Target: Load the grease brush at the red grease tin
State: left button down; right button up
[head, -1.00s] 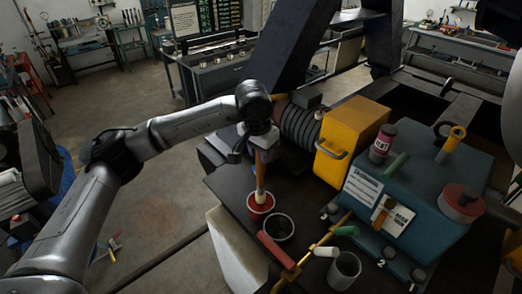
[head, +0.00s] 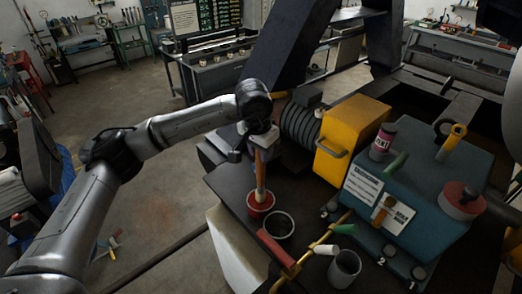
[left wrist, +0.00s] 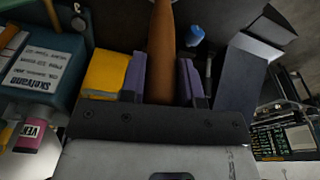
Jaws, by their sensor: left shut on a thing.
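My left gripper (head: 260,150) is shut on the wooden handle of the grease brush (head: 260,176) and holds it upright, head down. The brush's pale lower part meets the open top of the red grease tin (head: 260,209), and its tip is hidden inside. In the left wrist view, the orange-brown handle (left wrist: 161,45) stands between the two purple-grey fingers of my left gripper (left wrist: 162,85). The red tin stands on the dark bench top near its left edge. My right gripper is not in view.
A dark open tin (head: 279,226) stands close to the red tin. A pipe with red and green handles (head: 277,249) and a grey cup (head: 344,268) are nearer. A yellow box (head: 350,137) and a teal cabinet (head: 430,190) stand right. Free floor lies left.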

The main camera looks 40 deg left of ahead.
pick_arm(q)
jog(key=shift+f, duration=0.3)
dwell(0.5)
jog(key=shift+f+b, duration=0.1)
jog(key=shift+b, duration=0.2)
dwell(0.6)
jog(key=shift+r+p, duration=1.25)
jog(key=shift+r, duration=0.75)
jog(key=shift+r+p, duration=1)
jog(key=shift+r, duration=0.6)
